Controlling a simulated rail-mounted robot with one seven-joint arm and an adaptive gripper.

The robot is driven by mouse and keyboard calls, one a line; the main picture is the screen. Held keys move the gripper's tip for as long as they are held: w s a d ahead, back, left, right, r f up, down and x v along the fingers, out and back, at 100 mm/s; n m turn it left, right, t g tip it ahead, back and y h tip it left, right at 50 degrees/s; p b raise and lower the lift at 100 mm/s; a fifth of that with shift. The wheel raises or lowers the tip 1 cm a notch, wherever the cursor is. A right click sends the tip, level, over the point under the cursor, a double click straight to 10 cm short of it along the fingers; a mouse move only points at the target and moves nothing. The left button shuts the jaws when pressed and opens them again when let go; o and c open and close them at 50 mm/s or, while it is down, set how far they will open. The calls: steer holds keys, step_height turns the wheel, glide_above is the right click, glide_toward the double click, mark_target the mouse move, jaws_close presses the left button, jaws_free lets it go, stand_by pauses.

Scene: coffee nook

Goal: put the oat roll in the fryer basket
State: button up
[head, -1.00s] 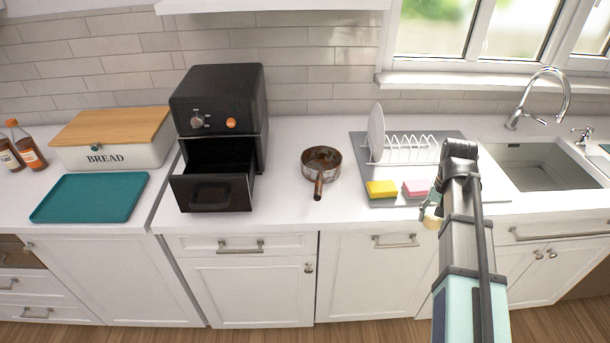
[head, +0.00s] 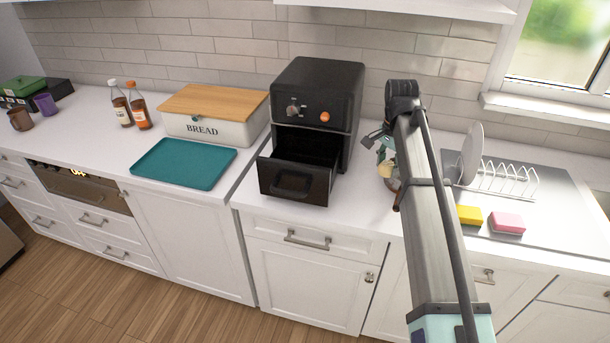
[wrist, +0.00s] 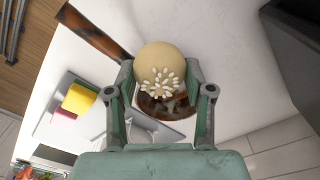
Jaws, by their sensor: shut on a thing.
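The oat roll (wrist: 160,58), round and tan with pale flakes on top, sits between the fingers of my gripper (wrist: 159,78) in the wrist view. My gripper is shut on it. In the head view my gripper (head: 384,146) is just right of the black air fryer (head: 318,95), above the counter; the roll is hard to make out there. The fryer basket (head: 293,183) is pulled out at the fryer's front, its top open. The basket's floor is dark and I cannot see its contents.
A brown saucepan (wrist: 150,104) lies below the roll, its handle (wrist: 92,30) pointing up-left in the wrist view. A teal tray (head: 184,164) and bread box (head: 217,127) stand left of the fryer. The dish rack (head: 507,180) and sponges (head: 507,222) are at right.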

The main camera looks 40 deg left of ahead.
steer(key=s+a+r+b, duration=0.1)
steer(key=s+a+r, duration=0.1)
steer(key=s+a, duration=0.75)
steer(key=s+a+r+b, duration=0.15)
steer(key=s+a, duration=0.25)
steer(key=a, duration=1.1)
steer(key=s+a+r, duration=0.2)
steer(key=s+a, duration=0.4)
steer(key=a, duration=0.6)
steer(key=w+d+p, duration=0.5)
steer(key=w+d, duration=0.7)
steer(key=d, duration=0.1)
step_height(320, 180, down, 6)
steer(key=shift+s+a+f+p, duration=0.1)
steer(key=shift+f+p, duration=0.15)
steer(key=shift+p, duration=0.5)
steer(key=shift+f+p, duration=0.65)
steer(key=shift+f, duration=2.2)
steer(key=shift+f, duration=0.2)
steer(key=o, duration=1.1)
steer(key=shift+r, duration=0.1)
